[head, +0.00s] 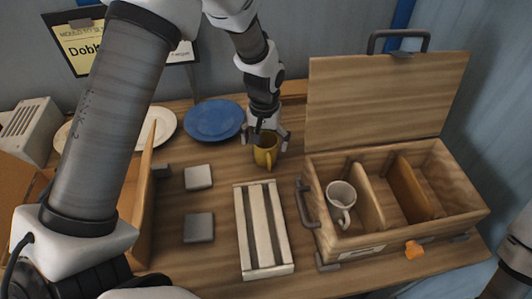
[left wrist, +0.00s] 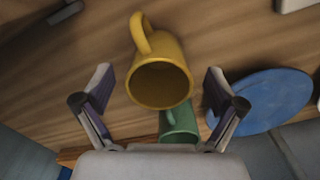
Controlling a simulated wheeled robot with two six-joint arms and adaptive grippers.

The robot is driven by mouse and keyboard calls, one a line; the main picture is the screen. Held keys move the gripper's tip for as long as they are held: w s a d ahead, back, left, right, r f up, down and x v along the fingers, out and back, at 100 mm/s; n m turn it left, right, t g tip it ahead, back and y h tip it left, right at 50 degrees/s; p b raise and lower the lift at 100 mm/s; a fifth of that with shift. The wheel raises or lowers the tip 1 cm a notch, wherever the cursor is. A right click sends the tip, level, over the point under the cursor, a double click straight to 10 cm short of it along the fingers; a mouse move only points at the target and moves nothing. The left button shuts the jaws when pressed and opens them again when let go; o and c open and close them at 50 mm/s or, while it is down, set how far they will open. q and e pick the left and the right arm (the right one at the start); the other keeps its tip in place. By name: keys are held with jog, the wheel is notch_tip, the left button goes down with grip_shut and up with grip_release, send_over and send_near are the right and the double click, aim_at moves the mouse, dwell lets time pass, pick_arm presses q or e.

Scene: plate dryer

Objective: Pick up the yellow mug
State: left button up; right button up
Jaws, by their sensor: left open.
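The yellow mug (head: 267,157) stands on the table left of the wooden box, its handle toward me. In the left wrist view the yellow mug (left wrist: 160,80) shows its open rim, with the handle at the top. My left gripper (head: 267,137) is open at the mug, one finger on each side. In the left wrist view my left gripper (left wrist: 158,85) has visible space between each finger and the mug; contact is not seen. My right gripper is out of view.
A green mug (left wrist: 180,127) is close by the yellow one. A blue plate (head: 214,120) lies to the left. A slatted wooden rack (head: 243,232) lies in front. The open wooden box (head: 352,241) at right holds a white mug (head: 340,199). Two grey squares (head: 198,177) lie left.

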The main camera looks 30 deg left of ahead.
aim_at(265, 153)
pick_arm(q)
jog(key=f, duration=0.1)
jog(key=f+p, duration=0.1)
jog(key=f, duration=0.3)
jog(key=shift+w+a+f, duration=0.1)
jog(key=shift+w+f, duration=0.05)
jog(key=shift+w, duration=0.2)
jog(key=shift+s, duration=0.1)
jog(key=c, duration=1.4)
jog(key=shift+o, duration=0.2)
